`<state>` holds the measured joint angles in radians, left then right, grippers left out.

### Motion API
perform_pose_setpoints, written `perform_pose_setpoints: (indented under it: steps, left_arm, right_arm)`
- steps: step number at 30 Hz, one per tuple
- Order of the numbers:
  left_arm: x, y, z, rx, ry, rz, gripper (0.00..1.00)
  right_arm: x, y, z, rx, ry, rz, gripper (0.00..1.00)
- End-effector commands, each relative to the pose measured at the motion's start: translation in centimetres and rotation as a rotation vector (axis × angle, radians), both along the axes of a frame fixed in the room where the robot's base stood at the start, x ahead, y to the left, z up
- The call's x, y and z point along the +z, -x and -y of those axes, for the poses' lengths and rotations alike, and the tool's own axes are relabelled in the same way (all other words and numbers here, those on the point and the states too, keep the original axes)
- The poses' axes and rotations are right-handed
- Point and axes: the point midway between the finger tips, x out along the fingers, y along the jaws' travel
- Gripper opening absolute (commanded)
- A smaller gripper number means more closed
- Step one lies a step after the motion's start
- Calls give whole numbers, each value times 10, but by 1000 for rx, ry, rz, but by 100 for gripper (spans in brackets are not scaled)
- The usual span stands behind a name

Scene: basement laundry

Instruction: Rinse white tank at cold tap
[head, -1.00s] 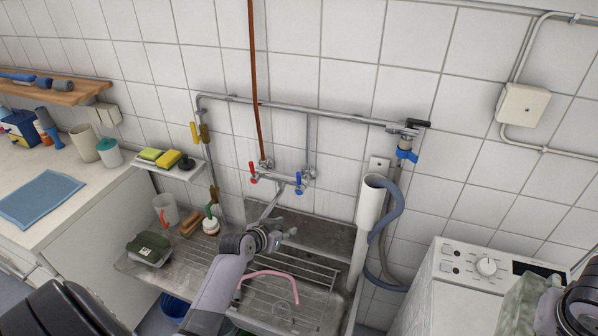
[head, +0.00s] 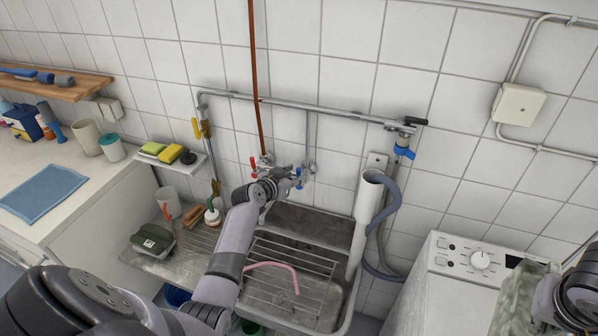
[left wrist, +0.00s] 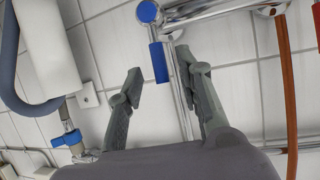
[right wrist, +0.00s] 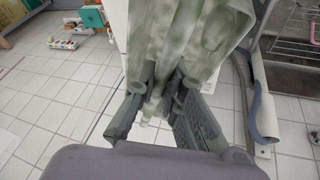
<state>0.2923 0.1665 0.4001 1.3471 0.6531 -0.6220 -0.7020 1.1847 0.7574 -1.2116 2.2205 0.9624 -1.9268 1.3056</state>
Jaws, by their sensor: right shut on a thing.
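The blue cold tap handle (head: 299,180) is at the right end of the wall mixer, beside my left gripper (head: 286,178). In the left wrist view the blue handle (left wrist: 159,62) lies between the fingers of the open left gripper (left wrist: 159,68), with gaps at the sides. The red hot handle (head: 253,165) is at the mixer's left end. My right gripper (right wrist: 160,80) is shut on the tank (right wrist: 205,35), which looks cloudy, greenish and translucent. The tank (head: 525,298) hangs in front of the washing machine in the head view. The spout is mostly hidden by my left arm.
The metal sink (head: 315,222) has a wire rack and a pink hose (head: 285,268). A grey drain hose (head: 372,240) and white standpipe (head: 366,205) stand at its right. The washing machine (head: 455,275) is further right. A green box (head: 152,240) sits on the drainboard.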

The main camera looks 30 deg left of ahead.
Motion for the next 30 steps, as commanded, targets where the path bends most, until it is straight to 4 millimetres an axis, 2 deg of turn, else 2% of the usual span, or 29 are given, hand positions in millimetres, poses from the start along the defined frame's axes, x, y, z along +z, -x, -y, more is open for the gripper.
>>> perform_pose_setpoints:
  steps: [3, 9, 20, 30]
  left_arm:
    - [-6, -16, -1, 0, 1, 0, 33]
    - [-12, -30, -2, 0, -1, 0, 33]
    - [-14, -33, -2, 1, -1, 0, 33]
    - [-14, -33, -2, 1, -1, 0, 12]
  right_arm:
    - [1, 0, 0, -1, 0, 2, 0]
    - [1, 0, 0, -1, 0, 2, 0]
    - [2, 0, 0, -1, 0, 2, 0]
    - [2, 0, 0, -1, 0, 2, 0]
